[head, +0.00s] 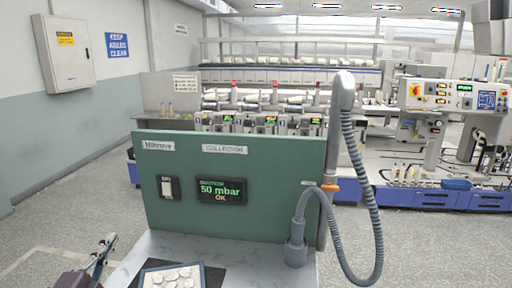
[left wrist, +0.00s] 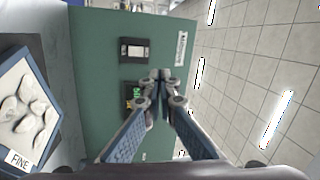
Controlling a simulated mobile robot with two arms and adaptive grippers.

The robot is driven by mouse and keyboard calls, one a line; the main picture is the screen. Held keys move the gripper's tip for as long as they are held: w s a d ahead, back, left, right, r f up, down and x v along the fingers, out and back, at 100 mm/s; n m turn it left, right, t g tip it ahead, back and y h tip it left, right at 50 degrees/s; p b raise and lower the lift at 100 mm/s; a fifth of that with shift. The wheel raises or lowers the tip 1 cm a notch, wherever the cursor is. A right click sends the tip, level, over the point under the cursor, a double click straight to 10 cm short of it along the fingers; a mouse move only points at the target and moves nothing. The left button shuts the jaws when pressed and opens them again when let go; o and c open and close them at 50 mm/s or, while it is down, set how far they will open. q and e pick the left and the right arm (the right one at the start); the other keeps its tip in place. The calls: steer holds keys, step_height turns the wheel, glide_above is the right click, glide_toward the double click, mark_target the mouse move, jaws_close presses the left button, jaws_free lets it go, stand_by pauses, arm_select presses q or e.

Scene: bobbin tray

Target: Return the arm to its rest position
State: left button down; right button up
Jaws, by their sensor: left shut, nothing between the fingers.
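My left gripper (head: 107,243) is at the lower left of the head view, left of the white worktop (head: 190,243). In the left wrist view, the fingers of my left gripper (left wrist: 160,75) meet at their tips, with nothing between them. Behind them is the green panel (head: 265,160), which also fills the middle of the left wrist view (left wrist: 100,90). The gripper looks apart from the panel and the tray. My right gripper is in neither view.
A blue-rimmed tray (left wrist: 47,83) marked FINE holds several pale pieces on a dark mat (head: 215,278). A grey hose (head: 377,240) hangs at the panel's right. The panel's display (head: 220,191) reads 50 mbar OK. Open floor (head: 60,240) lies left.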

arm_select(q)
steer(key=s+d+f+n+g+y, duration=0.3)
steer(key=s+f+n+g+y, duration=0.4)
steer(key=s+f+n, duration=0.75)
steer(key=s+d+f+g+h, duration=0.3)
steer(key=s+d+f+g, duration=0.25)
steer(key=s+d, duration=0.4)
steer(key=s+d+f+g+h, duration=0.4)
steer(key=s+d+f, duration=0.2)
steer(key=s, duration=0.6)
step_height(320, 180, down, 24)
steer(key=s+a+f+g, duration=0.1)
steer(key=s+f, duration=0.8)
steer(key=s+a+f+g+b, duration=0.1)
steer(key=s+a+f, duration=0.1)
steer(key=s+f, duration=0.7)
steer(key=shift+s+a+f+m, duration=0.3)
steer(key=shift+s+f+m, duration=0.05)
steer(key=shift+s+f, duration=0.05)
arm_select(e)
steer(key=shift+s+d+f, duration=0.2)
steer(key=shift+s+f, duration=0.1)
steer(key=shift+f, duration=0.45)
